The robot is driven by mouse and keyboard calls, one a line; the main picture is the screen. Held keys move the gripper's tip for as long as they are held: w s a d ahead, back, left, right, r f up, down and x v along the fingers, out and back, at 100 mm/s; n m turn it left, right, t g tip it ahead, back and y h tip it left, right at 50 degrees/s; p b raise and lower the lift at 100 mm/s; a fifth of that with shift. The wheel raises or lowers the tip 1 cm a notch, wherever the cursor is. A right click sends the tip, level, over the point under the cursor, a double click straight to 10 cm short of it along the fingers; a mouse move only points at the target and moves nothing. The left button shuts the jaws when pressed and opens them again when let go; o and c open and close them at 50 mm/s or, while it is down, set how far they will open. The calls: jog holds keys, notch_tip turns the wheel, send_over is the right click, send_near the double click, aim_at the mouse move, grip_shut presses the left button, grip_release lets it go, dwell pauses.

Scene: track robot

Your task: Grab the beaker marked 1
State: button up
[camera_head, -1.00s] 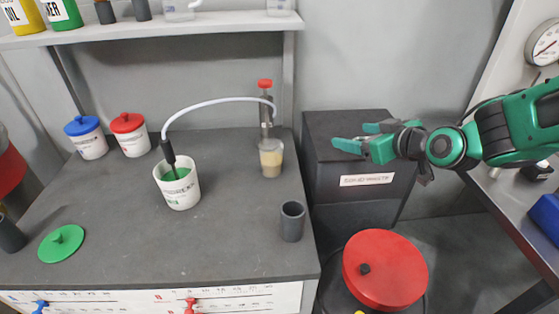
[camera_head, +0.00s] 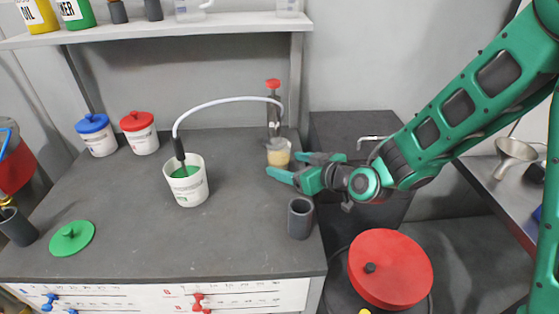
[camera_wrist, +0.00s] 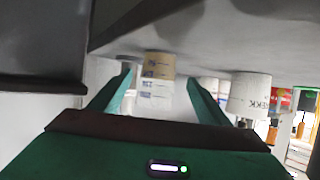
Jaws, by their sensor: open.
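A clear beaker with tan liquid (camera_head: 278,148) stands upright at the right rear of the grey bench, under a red-topped tube. No number 1 is readable on it in the head view. My gripper (camera_head: 284,165) is open and empty, level with the beaker at its right front side. In the wrist view, which looks upside down, the beaker (camera_wrist: 157,68) shows marks on its side and lies between and beyond the two green fingers (camera_wrist: 160,80). I cannot tell whether a finger touches it.
A dark grey cup (camera_head: 300,218) stands just in front of my gripper. A white cup (camera_head: 187,182) with a green inside and a hose stands to the left. Blue-lidded (camera_head: 96,135) and red-lidded (camera_head: 139,132) jars stand behind. The bench's front middle is clear.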

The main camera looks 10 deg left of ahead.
jog(key=shift+w+r+x, duration=0.1)
jog(key=shift+r+x, duration=0.05)
jog(key=shift+x, duration=1.2)
jog(key=shift+w+r+x, duration=0.1)
jog(key=shift+w+x, duration=0.05)
jog(key=shift+x, duration=1.2)
jog(key=shift+d, duration=0.1)
jog(key=c, duration=1.2)
jog(key=shift+c, duration=0.8)
jog(key=shift+r, duration=0.2)
